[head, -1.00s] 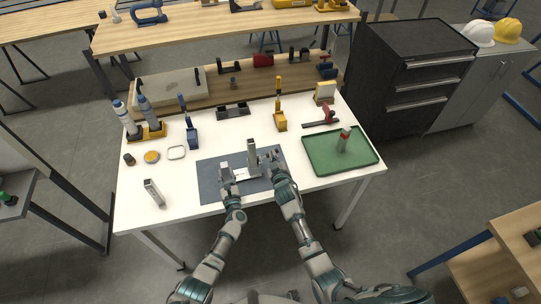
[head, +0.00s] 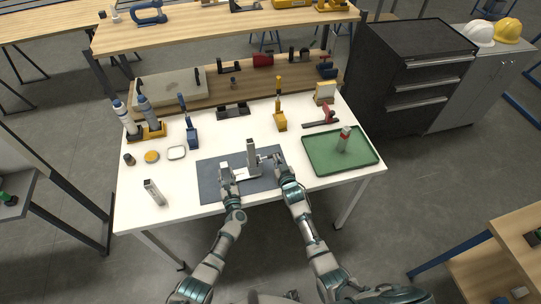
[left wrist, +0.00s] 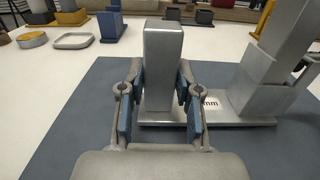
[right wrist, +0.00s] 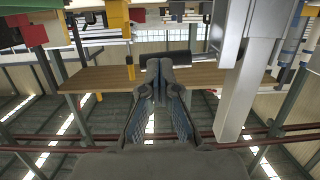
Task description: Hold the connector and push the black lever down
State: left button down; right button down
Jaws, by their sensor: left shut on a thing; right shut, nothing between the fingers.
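The connector, a grey metal base with a tall upright (head: 252,153) and a shorter post, stands on the dark mat. My left gripper (head: 228,177) is shut around the shorter post (left wrist: 163,62), with a finger on each side; the tall upright stands to its right in the left wrist view (left wrist: 272,65). A dark lever (right wrist: 180,58) sticks out sideways from the upright in the right wrist view. My right gripper (right wrist: 160,68) is shut and empty, its tips close to the lever; I cannot tell whether they touch it.
A green tray (head: 318,166) holding a red-and-grey part is right of the mat (head: 207,178). Blue (head: 192,134) and yellow (head: 280,119) upright tools stand behind the mat. A loose metal post (head: 154,192) stands at the front left.

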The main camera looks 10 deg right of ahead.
pick_arm(q)
jog(key=shift+d+r, duration=0.1)
jog(key=shift+r, duration=0.1)
dwell(0.3)
pick_arm(e)
jog(key=r+v, duration=0.2)
jog(key=v, duration=1)
jog(key=shift+r, duration=0.4)
